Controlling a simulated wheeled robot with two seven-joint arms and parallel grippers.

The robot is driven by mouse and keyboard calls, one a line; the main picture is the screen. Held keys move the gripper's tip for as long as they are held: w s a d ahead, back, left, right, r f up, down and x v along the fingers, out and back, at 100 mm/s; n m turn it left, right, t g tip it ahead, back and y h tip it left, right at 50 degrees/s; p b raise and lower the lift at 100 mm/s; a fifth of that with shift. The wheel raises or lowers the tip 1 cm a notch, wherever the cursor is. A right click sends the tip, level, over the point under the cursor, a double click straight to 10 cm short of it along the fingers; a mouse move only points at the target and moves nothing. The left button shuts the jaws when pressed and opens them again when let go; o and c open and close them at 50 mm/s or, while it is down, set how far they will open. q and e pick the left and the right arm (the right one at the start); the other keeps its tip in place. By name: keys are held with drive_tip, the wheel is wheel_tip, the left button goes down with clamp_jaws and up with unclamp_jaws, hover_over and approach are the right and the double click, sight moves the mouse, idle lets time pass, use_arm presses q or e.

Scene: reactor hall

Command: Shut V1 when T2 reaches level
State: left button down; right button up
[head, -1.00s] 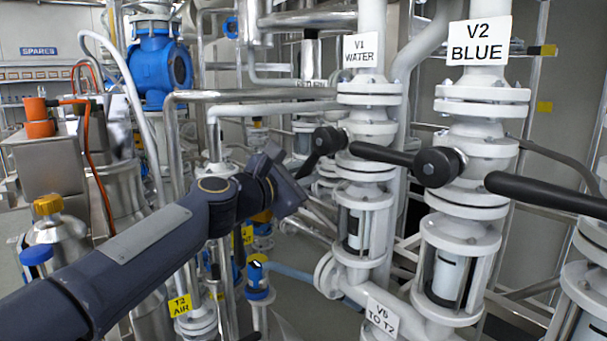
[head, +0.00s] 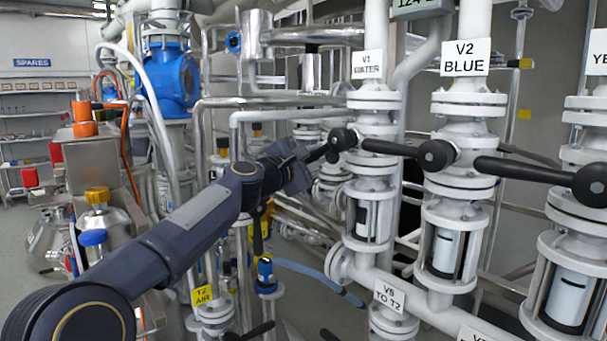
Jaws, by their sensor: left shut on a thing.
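The V1 valve carries a white tag reading V1 WATER (head: 367,65). Its black lever (head: 322,152) points left and slightly down from the hub (head: 343,139). My left gripper (head: 303,163) is shut on the outer end of this lever; its fingertips are partly hidden by the gripper body. Below V1 is a sight glass (head: 362,220) in a white cage. A tag reading V5 TO T2 (head: 389,296) hangs on the pipe below. A yellow tag reading T2 AIR (head: 202,295) shows at lower left. I cannot make out a T2 level reading. My right gripper is out of view.
The V2 BLUE valve (head: 465,57) stands right of V1, its black lever (head: 390,148) reaching left close to V1. Another lever (head: 525,170) extends left at the right edge. Pipes and a blue valve body (head: 172,82) crowd the back left. Shelves (head: 30,110) stand far left.

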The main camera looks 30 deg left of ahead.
use_arm(q)
drive_tip(key=r+m, duration=0.1)
drive_tip(key=a+r+m+b, duration=0.1)
drive_tip(key=shift+w+r+m+t, duration=0.15)
drive_tip(key=shift+m+t, duration=0.15)
drive_tip(key=shift+m, duration=0.1)
drive_tip(key=shift+a+r+m+h+b, duration=0.15)
drive_tip(key=shift+r+m+h+b, duration=0.55)
drive_tip(key=shift+r+m, duration=0.95)
drive_tip(key=shift+f, duration=0.2)
drive_tip(key=c, duration=1.3)
unclamp_jaws()
drive_tip(key=shift+f, duration=0.15)
